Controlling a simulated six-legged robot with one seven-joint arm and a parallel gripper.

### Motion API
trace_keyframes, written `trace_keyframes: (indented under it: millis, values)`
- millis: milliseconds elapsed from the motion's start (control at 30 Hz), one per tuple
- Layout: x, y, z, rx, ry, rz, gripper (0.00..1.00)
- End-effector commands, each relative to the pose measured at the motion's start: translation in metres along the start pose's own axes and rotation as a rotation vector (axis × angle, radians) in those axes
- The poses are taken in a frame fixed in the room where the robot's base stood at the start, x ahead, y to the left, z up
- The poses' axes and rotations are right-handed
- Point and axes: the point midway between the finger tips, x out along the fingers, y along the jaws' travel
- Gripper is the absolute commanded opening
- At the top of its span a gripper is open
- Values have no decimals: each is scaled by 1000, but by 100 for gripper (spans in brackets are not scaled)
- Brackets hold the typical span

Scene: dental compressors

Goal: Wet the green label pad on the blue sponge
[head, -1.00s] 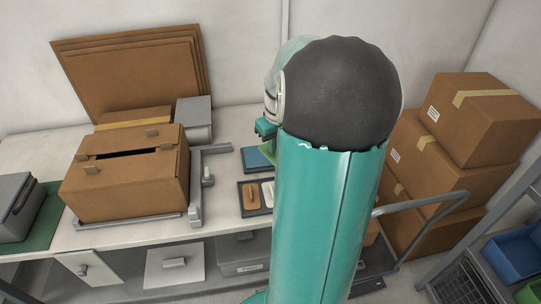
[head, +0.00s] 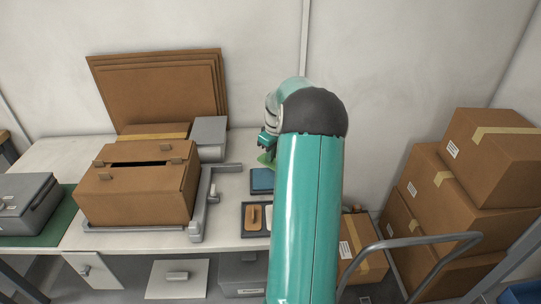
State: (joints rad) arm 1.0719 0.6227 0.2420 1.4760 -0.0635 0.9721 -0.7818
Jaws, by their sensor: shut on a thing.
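The blue sponge (head: 262,181) lies flat on the white bench, just left of my arm; my arm hides its right side. My gripper (head: 266,148) is partly hidden behind my own wrist and is shut on the green label pad (head: 265,159). Only a small green corner of the pad shows, just above the sponge's far edge in the picture. I cannot tell whether the pad touches the sponge.
A dark tray (head: 245,229) with a tan-and-brown item sits in front of the sponge. A brown carton (head: 135,190) stands in a grey frame on the left, with a grey box (head: 209,137) behind. Stacked boxes (head: 450,210) and a cart handle (head: 415,243) are on the right.

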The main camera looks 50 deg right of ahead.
Motion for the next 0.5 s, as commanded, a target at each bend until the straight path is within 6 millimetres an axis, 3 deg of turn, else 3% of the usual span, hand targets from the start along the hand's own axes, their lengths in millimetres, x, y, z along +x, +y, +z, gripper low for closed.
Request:
trace_keyframes:
  millis: [500]
  values:
    - [44,1,7,3,-2,-3,0]
